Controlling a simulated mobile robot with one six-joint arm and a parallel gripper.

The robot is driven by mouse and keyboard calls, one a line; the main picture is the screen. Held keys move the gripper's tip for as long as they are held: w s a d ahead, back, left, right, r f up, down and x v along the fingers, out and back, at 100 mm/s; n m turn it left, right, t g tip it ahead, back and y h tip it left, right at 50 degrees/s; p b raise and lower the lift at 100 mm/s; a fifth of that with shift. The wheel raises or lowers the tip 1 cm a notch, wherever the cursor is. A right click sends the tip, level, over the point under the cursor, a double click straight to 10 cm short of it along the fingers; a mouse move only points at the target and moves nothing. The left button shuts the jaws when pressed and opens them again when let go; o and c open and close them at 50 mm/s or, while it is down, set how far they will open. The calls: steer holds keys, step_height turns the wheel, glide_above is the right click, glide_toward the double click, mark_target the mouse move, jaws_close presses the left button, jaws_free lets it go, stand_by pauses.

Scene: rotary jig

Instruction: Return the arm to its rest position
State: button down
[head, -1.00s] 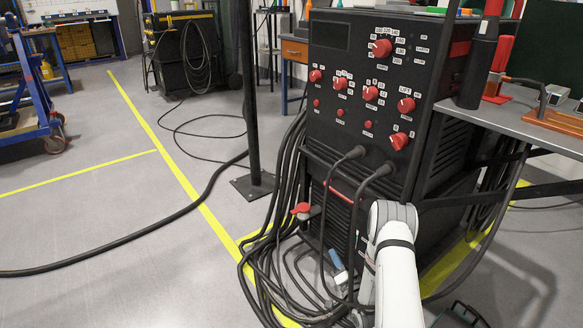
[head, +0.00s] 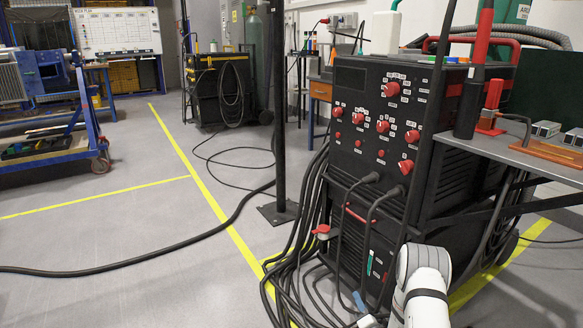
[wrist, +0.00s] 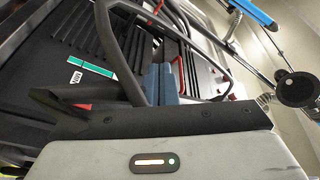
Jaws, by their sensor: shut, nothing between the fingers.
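My white arm (head: 424,290) shows at the bottom of the head view, low in front of the black welding machine (head: 352,73). My gripper shows in the wrist view (wrist: 165,84), with its two blue-grey fingertip pads together and nothing between them. The machine's dark front panel, a green strip label (wrist: 91,67) and cables (wrist: 125,50) lie beyond the fingers. In the head view only a small blue piece, probably a fingertip, shows among the cables left of my arm. Whether it touches a cable cannot be told.
Thick black cables (head: 290,262) hang from the machine and coil on the floor. A bench (head: 520,158) juts out at the right. A black post (head: 280,120) stands left of the machine. The floor (head: 120,240) at the left is mostly open, crossed by one cable.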

steer(key=w+r+n+g+h+p, duration=0.1)
steer(key=w+r+n+g+p, duration=0.1)
steer(key=r+p, duration=0.65)
steer(key=w+r+n+g+h+p, duration=0.1)
steer(key=w+r+g+h+p, duration=0.15)
steer(key=r, duration=1.15)
steer(key=s+r+g+h+p, duration=0.1)
steer(key=s+r+p, duration=0.15)
steer(key=r, duration=0.35)
steer(key=s+r+n+g+p, duration=0.1)
steer(key=r+p, duration=0.3)
steer(key=r, duration=0.2)
steer(key=s+r+g+h+p, duration=0.1)
steer(key=s+r+p, duration=0.15)
steer(key=r, duration=0.35)
steer(key=s+a+r+n+g+p, duration=0.1)
steer(key=s+a+r+g+p, duration=0.1)
steer(key=s+r+p, duration=0.4)
steer(key=s+a+r+n+g+p, duration=0.1)
steer(key=s+r+g+p, duration=0.3)
steer(key=s+r, duration=0.9)
steer(key=s+a+r+n+g+p, duration=0.1)
steer(key=s+a+r+g+p, duration=0.2)
steer(key=s+r+p, duration=0.6)
steer(key=s+r, duration=0.1)
steer(key=s, duration=0.4)
steer(key=shift+s+a, duration=0.25)
steer(key=shift+s, duration=0.05)
steer(key=shift+r, duration=0.1)
